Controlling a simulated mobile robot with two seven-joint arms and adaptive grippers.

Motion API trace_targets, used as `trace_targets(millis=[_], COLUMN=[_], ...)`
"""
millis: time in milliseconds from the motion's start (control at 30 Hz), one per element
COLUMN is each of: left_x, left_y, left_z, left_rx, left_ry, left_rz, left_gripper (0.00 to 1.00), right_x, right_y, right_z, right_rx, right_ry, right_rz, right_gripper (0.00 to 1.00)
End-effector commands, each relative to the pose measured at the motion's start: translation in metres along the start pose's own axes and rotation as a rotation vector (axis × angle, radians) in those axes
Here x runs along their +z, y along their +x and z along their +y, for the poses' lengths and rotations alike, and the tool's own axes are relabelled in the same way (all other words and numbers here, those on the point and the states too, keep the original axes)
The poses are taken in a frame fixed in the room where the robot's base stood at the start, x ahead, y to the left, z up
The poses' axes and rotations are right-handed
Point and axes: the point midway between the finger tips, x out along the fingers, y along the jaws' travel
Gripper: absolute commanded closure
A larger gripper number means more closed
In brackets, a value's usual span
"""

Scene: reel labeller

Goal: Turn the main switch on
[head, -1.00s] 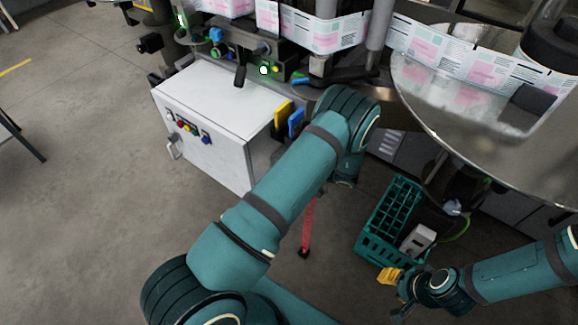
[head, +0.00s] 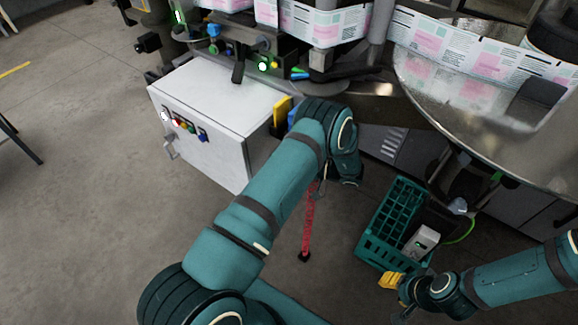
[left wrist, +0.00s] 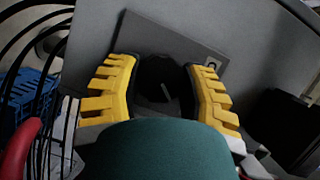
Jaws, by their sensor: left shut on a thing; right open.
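The main switch (left wrist: 160,92) appears in the left wrist view as a dark round knob with a pale bar on a grey plate (left wrist: 172,42). My left gripper (left wrist: 162,70) has its yellow fingers on both sides of the knob and is shut on it. In the head view my left arm hides this gripper and the switch. My right gripper (head: 391,281) is open and empty at the lower right, low beside the green crate. The white cabinet (head: 215,95) has a lit white lamp (head: 164,115) on its front.
A green crate (head: 365,248) stands on the floor with a grey device (head: 422,242) at it. A red strip (head: 308,228) hangs near my left arm. The steel disc (head: 470,130) overhangs the right side. Open floor lies at left. Cables and a blue crate (left wrist: 30,100) show in the left wrist view.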

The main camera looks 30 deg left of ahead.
Motion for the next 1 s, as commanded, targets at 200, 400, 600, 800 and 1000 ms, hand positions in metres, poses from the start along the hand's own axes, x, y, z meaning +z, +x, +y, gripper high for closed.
trace_targets(millis=[200,400,600,800,1000], left_x=[0.0002,0.0,0.0,0.0,0.0001], left_y=[-0.0002,-0.0003,-0.0003,-0.0002,-0.0002], left_z=[0.0005,0.0002,0.0001,0.0001,0.0002], left_rx=[-0.024,-0.031,-0.031,-0.031,-0.031], left_ry=[0.058,0.074,0.076,0.075,0.075], left_rz=[-0.001,0.0,0.0,0.0,0.0], left_gripper=[0.94,0.94,0.94,0.31,0.25], right_x=[-0.0004,-0.0006,-0.0006,-0.0005,-0.0004], right_y=[0.0033,0.0037,0.0036,0.0036,0.0037], right_z=[0.0012,0.0014,0.0013,0.0014,0.0014], right_rx=[0.0,0.0,0.0,0.0,0.0], right_ry=[0.0,0.0,0.0,0.0,0.0], right_rz=[0.002,0.002,0.002,0.002,0.002], right_gripper=[0.59,0.59,0.59,0.59,0.59])
